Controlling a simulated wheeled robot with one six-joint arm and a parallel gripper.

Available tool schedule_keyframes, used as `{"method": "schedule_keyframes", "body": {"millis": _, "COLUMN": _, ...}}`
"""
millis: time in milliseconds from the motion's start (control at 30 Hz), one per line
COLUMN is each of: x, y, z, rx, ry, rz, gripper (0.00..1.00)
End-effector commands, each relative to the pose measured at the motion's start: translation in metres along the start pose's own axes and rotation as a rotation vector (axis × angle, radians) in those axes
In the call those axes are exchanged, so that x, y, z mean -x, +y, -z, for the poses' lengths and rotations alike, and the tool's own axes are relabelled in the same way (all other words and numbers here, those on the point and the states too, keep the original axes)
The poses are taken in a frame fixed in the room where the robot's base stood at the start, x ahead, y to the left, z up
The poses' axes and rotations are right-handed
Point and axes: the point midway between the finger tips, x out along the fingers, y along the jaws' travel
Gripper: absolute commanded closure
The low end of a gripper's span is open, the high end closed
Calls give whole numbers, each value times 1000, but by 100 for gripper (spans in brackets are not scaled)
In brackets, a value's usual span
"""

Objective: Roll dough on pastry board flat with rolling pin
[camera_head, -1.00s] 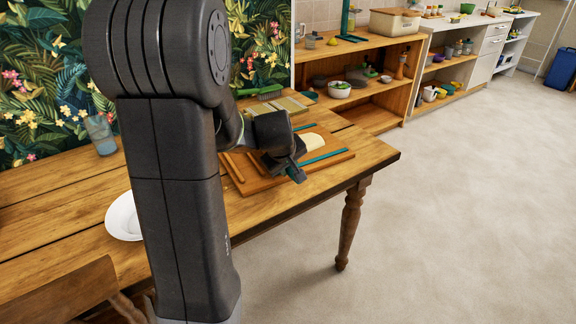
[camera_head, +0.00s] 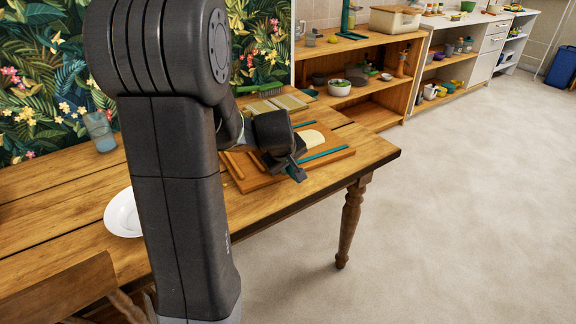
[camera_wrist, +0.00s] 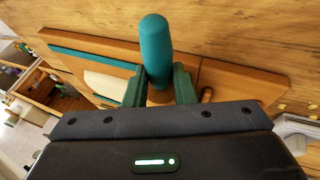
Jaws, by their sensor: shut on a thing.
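The pastry board (camera_head: 245,184) is a brown wooden slab on the table, with teal strips along it. The pale, flat-looking dough (camera_head: 312,139) lies on it and also shows in the wrist view (camera_wrist: 105,84), partly covered by a finger. My gripper (camera_wrist: 159,88) is shut on the rolling pin (camera_wrist: 155,45), whose rounded teal end sticks out between the fingers; a brown part shows just below. In the head view my gripper (camera_head: 290,170) is over the board's near side, beside the dough. The rest of the pin is hidden, and contact with the dough cannot be told.
A white plate (camera_head: 123,216) and a blue glass (camera_head: 100,132) stand on the wooden table. A green-bristled brush (camera_head: 258,91) lies behind the board. A chair (camera_head: 70,292) is at the near left. Open floor lies right of the table.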

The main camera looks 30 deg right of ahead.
Motion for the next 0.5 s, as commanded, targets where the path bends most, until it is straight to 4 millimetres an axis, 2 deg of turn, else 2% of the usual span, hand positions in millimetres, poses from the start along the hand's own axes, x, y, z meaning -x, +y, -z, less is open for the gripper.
{"method": "schedule_keyframes", "body": {"millis": 500, "x": -11, "y": 40, "z": -5, "rx": -3, "ry": 0, "rz": -1, "gripper": 100}}
